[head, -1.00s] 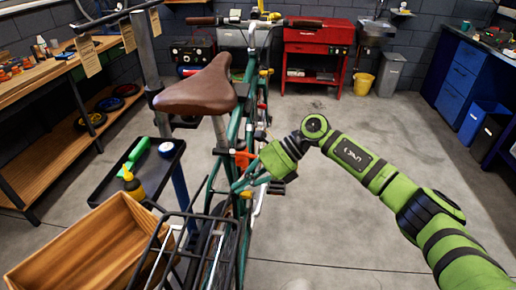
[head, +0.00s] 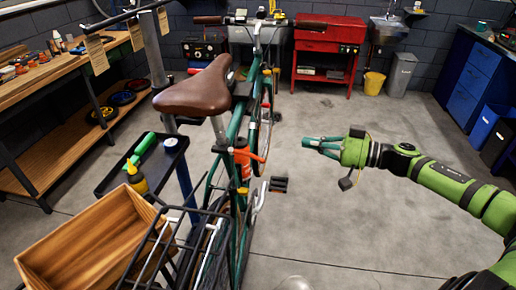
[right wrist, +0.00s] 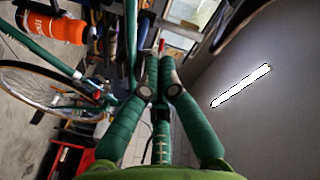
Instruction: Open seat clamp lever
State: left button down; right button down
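The bike's brown saddle (head: 194,88) sits on a silver seat post (head: 219,128) above the green frame. An orange-red lever-like part (head: 257,156) sticks out to the right below the post, close to an orange bottle (head: 241,146); I cannot surely tell it is the seat clamp lever. My right gripper (head: 306,143) is right of the bike, apart from it, with its fingers pointing left toward the frame. The orange bottle (right wrist: 55,25) also shows there. My left gripper is out of view.
A wooden crate (head: 95,240) sits behind the saddle, at the lower left. A pedal (head: 278,184) juts out right. The floor on the right is clear.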

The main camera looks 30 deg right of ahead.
jog(key=w+a+f+p, duration=0.3)
jog(key=w+a, duration=0.3)
jog(key=a, duration=0.3)
jog(key=shift+w+f+m, duration=0.25)
jog(key=shift+m, duration=0.05)
dwell(0.4)
